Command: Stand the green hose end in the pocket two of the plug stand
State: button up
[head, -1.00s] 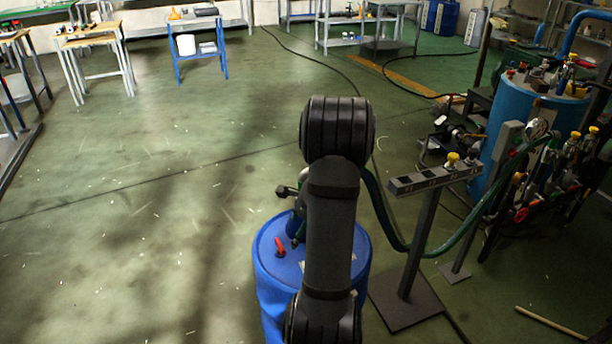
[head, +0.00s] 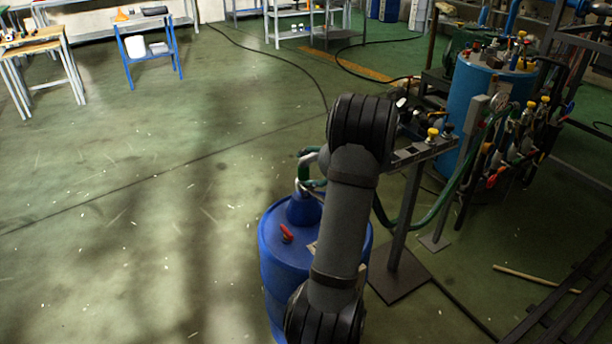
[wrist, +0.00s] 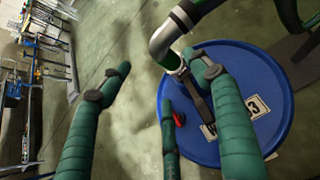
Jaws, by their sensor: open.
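The green hose (head: 436,209) runs from the valve rack, passes behind my arm, and ends in a silver metal elbow (head: 304,172) at the blue drum's neck. In the wrist view this elbow (wrist: 166,38) bends down at the drum's edge; whether it sits in the neck is unclear. My gripper (wrist: 160,78) has green ribbed fingers, spread apart with nothing between them, just beside the elbow. The plug stand (head: 421,150) is a grey pocketed bar on a post, partly behind my arm, with a yellow-topped plug (head: 432,134).
The blue drum (head: 285,262) stands below my arm, with a red handle (head: 286,232) on top. A blue tank (head: 480,95) and a rack of valves (head: 515,135) stand at the right.

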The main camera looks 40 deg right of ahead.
aim_at(304, 168)
jog(key=x, duration=0.8)
jog(key=shift+f, duration=0.1)
jog(key=c, duration=0.3)
jog(key=shift+d, duration=0.1)
grip_shut()
dwell(0.5)
